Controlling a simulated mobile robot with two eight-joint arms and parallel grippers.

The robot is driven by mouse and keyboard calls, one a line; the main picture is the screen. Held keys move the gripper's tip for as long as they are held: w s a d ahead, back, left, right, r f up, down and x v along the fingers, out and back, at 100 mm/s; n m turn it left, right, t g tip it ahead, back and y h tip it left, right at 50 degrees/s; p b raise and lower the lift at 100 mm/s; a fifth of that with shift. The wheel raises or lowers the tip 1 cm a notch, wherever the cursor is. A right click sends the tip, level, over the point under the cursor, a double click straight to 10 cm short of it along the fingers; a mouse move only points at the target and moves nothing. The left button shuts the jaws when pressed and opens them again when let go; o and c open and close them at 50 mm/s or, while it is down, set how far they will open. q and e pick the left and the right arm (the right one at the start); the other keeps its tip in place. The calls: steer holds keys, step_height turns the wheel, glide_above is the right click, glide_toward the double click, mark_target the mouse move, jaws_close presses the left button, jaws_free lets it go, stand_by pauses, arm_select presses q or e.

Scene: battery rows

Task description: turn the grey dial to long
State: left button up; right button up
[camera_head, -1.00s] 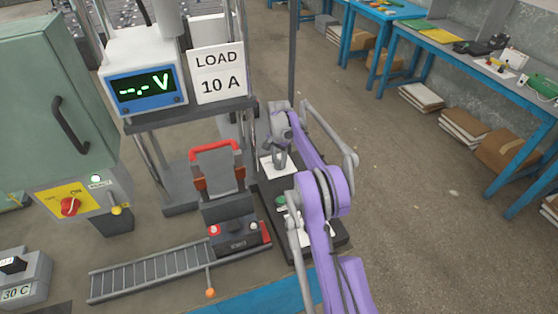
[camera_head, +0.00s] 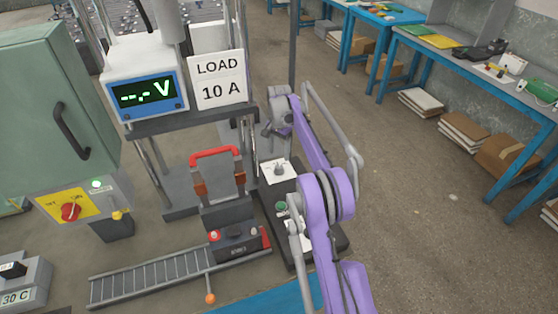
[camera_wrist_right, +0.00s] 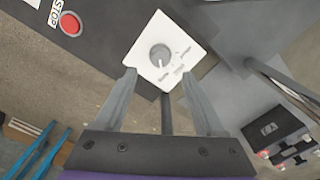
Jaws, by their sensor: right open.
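The grey dial (camera_head: 279,168) sits on a white plate on top of a dark stand, right of the red-handled unit. In the right wrist view the round dial (camera_wrist_right: 160,56) has a light pointer mark towards the lower edge of the picture. Small labels stand beside it on the plate (camera_wrist_right: 150,30), too small to read surely. My right gripper (camera_head: 274,130) is open and empty, above and behind the dial in the head view. In the wrist view its two fingers (camera_wrist_right: 158,74) are spread, apart from the dial. My left gripper is out of view.
A red stop button (camera_wrist_right: 71,24) and a green button (camera_head: 281,206) are on the same stand. The red-handled unit (camera_head: 216,152) stands close left, and a meter (camera_head: 146,92) and load sign (camera_head: 220,92) stand behind.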

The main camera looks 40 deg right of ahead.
steer(key=shift+r, duration=1.6)
